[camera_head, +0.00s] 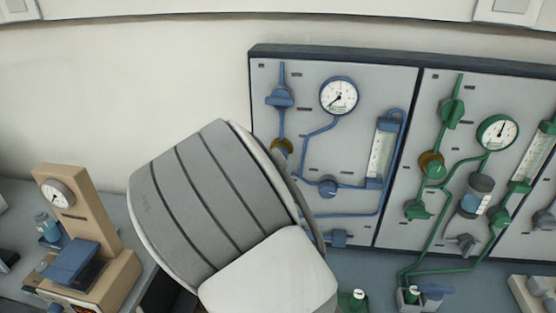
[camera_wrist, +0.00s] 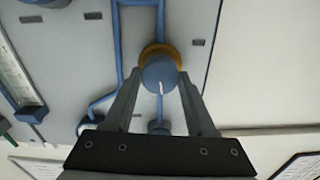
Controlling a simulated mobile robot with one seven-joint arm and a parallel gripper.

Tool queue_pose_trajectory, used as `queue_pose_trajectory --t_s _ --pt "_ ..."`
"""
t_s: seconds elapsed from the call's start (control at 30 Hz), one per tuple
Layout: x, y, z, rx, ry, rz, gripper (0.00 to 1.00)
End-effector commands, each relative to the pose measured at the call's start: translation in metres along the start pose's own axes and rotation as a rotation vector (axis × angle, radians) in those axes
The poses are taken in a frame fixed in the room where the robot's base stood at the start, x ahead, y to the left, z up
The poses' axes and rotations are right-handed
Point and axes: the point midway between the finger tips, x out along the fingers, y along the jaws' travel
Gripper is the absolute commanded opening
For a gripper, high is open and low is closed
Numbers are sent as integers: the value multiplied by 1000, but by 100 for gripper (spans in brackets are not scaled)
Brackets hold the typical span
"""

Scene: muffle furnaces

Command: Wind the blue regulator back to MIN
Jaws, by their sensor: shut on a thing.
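The blue regulator (camera_wrist: 158,73) is a round blue knob on a brass collar, with a short white mark pointing down in the wrist view. My gripper (camera_wrist: 157,82) is shut on it, one finger on each side. In the head view only part of the regulator's brass collar (camera_head: 283,146) shows; my arm hides the rest and the gripper. The blue line's round gauge (camera_head: 338,96) has its needle pointing to the lower left. I cannot make out a MIN mark.
A blue valve (camera_head: 280,97) sits above the regulator, and a blue-ended flow tube (camera_head: 380,152) is to its right. A green-piped panel (camera_head: 440,80) adjoins on the right. A tan instrument with a dial (camera_head: 83,215) stands on the bench at left.

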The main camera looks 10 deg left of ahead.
Motion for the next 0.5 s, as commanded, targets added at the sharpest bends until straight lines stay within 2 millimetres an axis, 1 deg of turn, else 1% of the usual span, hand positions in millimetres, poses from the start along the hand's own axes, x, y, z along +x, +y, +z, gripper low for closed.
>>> queue_pose_trajectory --t_s 0.5 --pt "0 -1 -1 -473 -1 0 1"
